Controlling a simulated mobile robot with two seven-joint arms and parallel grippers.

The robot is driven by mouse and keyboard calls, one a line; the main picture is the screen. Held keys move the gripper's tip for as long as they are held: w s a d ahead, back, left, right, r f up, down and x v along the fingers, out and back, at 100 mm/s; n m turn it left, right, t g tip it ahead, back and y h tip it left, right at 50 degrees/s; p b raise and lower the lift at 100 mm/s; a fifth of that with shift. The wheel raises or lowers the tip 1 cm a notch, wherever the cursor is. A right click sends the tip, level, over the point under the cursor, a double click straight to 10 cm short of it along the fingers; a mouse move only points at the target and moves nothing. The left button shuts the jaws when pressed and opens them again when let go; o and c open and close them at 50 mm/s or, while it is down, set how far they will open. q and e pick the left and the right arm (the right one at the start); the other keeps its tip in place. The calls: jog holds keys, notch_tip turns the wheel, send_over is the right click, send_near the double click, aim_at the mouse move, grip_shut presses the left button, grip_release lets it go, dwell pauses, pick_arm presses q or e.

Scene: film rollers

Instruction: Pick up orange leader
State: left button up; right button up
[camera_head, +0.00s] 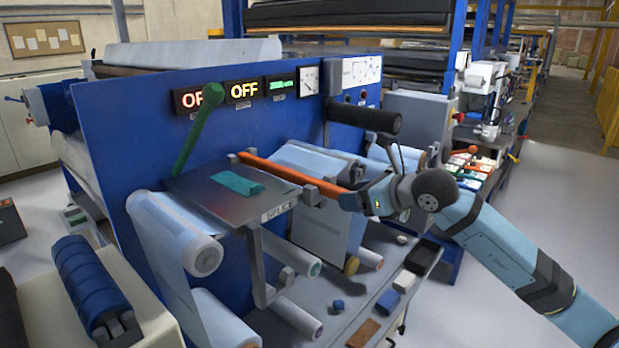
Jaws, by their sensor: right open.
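The orange leader (290,174) appears as a long narrow orange bar that runs from the blue machine panel down to the right, just behind the dark metal plate. Its near end lies by a grey bracket. My right gripper (351,201) is at that near end, with its arm coming in from the right. It looks very close to the orange bar, but I cannot tell whether they touch. The fingers are small and partly hidden by my wrist. My left gripper is out of view.
A dark metal plate (225,192) with a teal block (236,184) sits left of the bar. A green lever (197,130) rises behind it. White film rolls (175,230) hang below. A black roller (363,116) juts out above my wrist. A lower shelf (368,270) holds small parts.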

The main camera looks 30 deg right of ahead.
jog(key=shift+x, duration=0.9)
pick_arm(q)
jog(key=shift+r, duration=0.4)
pick_arm(e)
jog(key=shift+c, duration=0.4)
grip_shut()
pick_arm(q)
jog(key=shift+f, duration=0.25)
